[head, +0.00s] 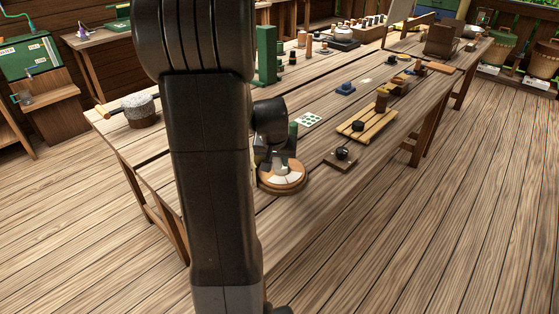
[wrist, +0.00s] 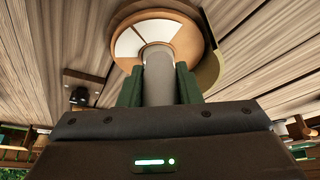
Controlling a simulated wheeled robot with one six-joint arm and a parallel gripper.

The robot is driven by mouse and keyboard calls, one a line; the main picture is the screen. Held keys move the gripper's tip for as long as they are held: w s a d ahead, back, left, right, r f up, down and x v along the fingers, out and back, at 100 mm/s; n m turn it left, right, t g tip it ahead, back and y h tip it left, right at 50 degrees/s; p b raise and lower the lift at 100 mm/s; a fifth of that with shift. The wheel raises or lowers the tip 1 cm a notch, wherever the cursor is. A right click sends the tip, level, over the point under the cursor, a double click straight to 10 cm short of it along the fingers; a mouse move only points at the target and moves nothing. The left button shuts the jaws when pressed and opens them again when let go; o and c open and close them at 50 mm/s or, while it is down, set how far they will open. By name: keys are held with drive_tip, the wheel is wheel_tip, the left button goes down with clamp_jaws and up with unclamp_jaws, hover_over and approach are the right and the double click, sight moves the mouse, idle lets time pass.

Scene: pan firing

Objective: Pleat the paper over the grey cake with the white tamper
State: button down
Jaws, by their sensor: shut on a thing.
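My gripper (head: 284,158) is over the near part of the workbench. In the wrist view its green fingers (wrist: 159,84) are shut on a pale grey upright cylinder (wrist: 158,72), which looks like the white tamper. The tamper's lower end meets or hovers just over a round wooden stand (head: 282,184) topped with white and tan wedges. The stand also fills the top of the wrist view (wrist: 185,37). The white wedges (wrist: 130,42) may be the paper. I cannot make out the grey cake; the tamper and fingers cover the stand's middle.
A small board with a black knob (head: 342,153) lies right of the stand. Behind it are a yellow slatted rack (head: 358,131) and a green-dotted card (head: 309,120). My arm hides part of the bench.

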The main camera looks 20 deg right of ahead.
drive_tip(key=shift+b+x, duration=0.55)
drive_tip(key=shift+x, duration=0.6)
drive_tip(key=shift+w+d+f, duration=0.1)
drive_tip(key=shift+w+d, duration=0.3)
drive_tip(key=shift+w, duration=0.25)
drive_tip(key=shift+w+d+f, duration=0.1)
drive_tip(key=shift+w+d, duration=0.3)
drive_tip(key=shift+w, duration=0.25)
drive_tip(key=shift+f+b, duration=0.3)
drive_tip(key=shift+f, duration=0.15)
drive_tip(key=shift+r, duration=0.1)
drive_tip(key=shift+r+p, duration=1.8)
drive_tip(key=shift+r, duration=0.7)
